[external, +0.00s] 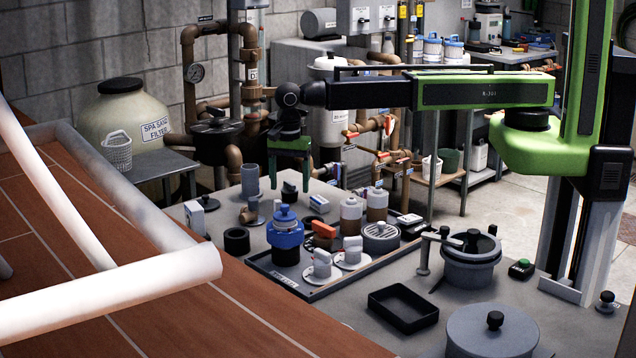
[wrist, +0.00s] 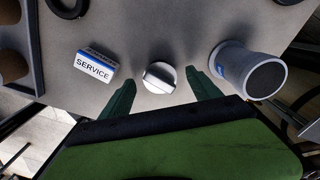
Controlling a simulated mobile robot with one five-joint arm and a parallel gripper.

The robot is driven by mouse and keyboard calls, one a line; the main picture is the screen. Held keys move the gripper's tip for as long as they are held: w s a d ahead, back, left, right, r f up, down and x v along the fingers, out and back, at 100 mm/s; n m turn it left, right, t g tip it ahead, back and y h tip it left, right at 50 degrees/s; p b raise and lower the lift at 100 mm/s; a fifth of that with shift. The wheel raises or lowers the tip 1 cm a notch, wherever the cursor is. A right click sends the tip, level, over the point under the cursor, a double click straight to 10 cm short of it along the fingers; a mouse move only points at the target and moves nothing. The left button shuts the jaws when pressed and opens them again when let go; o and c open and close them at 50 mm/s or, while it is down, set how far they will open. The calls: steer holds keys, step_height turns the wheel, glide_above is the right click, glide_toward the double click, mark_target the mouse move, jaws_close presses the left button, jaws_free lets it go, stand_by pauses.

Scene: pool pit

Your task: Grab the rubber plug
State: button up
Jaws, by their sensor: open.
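My gripper (external: 289,172) points down above the plug. Its green fingers are apart and empty, and it also shows in the wrist view (wrist: 161,80). I see no contact between the fingers and the plug.
A grey cylinder (wrist: 245,70) stands close to the right finger in the wrist view. A white-and-blue SERVICE box (wrist: 95,68) lies left of the plug. Brown-and-white jars (external: 351,212) and a blue-topped device (external: 285,235) stand nearby. A white railing (external: 110,290) crosses the left foreground.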

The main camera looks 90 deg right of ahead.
mark_target(290, 182)
step_height(290, 182, down, 3)
steer(key=shift+r+b, duration=0.2)
steer(key=shift+b, duration=0.4)
steer(key=shift+r, duration=0.15)
steer(key=c, duration=1.5)
steer(key=shift+o, duration=0.2)
step_height(290, 182, up, 5)
steer(key=p, duration=0.5)
steer(key=shift+d+r+p, duration=0.1)
steer(key=shift+r+p, duration=0.1)
steer(key=shift+p, duration=0.15)
steer(key=s+d+r+p, duration=0.1)
steer(key=d+r+p, duration=0.1)
steer(key=d, duration=0.3)
steer(key=s+d+r+p, duration=0.2)
steer(key=d+r+p, duration=0.1)
steer(key=d, duration=0.3)
steer(key=shift+s+r+p, duration=0.3)
